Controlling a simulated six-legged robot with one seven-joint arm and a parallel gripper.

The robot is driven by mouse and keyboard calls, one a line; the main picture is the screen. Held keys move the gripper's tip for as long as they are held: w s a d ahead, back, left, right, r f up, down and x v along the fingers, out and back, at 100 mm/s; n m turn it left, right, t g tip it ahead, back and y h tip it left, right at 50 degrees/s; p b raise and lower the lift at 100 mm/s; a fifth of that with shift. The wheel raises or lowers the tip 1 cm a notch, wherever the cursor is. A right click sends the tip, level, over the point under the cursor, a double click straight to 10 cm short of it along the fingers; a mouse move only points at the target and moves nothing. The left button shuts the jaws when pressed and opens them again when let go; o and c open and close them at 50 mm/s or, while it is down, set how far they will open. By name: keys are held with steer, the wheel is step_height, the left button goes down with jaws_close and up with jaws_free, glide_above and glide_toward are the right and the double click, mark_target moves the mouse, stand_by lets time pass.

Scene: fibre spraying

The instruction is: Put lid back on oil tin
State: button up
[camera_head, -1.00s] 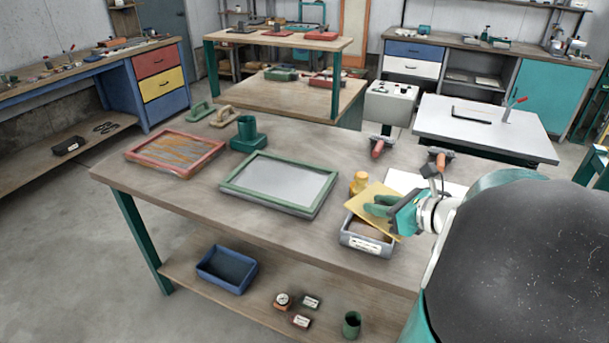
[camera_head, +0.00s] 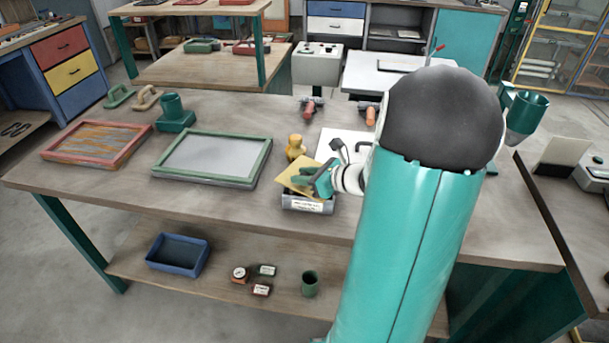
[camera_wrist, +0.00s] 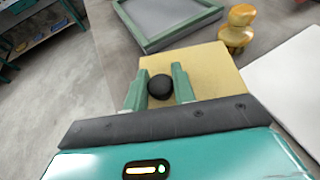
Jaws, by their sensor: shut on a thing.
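My gripper (camera_head: 316,181) is shut on the yellow square lid (camera_head: 291,179) by its black knob (camera_wrist: 160,87). In the wrist view the green fingers stand on either side of the knob, with the lid's yellow face (camera_wrist: 208,72) behind them. The grey oil tin (camera_head: 307,206) with a white label stands near the table's front edge. The lid is over the tin and looks tilted. I cannot tell whether it touches the rim. The lid and gripper hide most of the tin's opening.
A yellow bottle-like object (camera_head: 295,147) stands just behind the tin. A green-framed screen (camera_head: 213,158) lies to the left, a red-framed one (camera_head: 97,144) farther left. A white sheet (camera_head: 343,145) lies behind my gripper. The table between tin and green frame is clear.

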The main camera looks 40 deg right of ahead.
steer(key=shift+f, duration=0.4)
steer(key=shift+f, duration=0.15)
steer(key=o, duration=1)
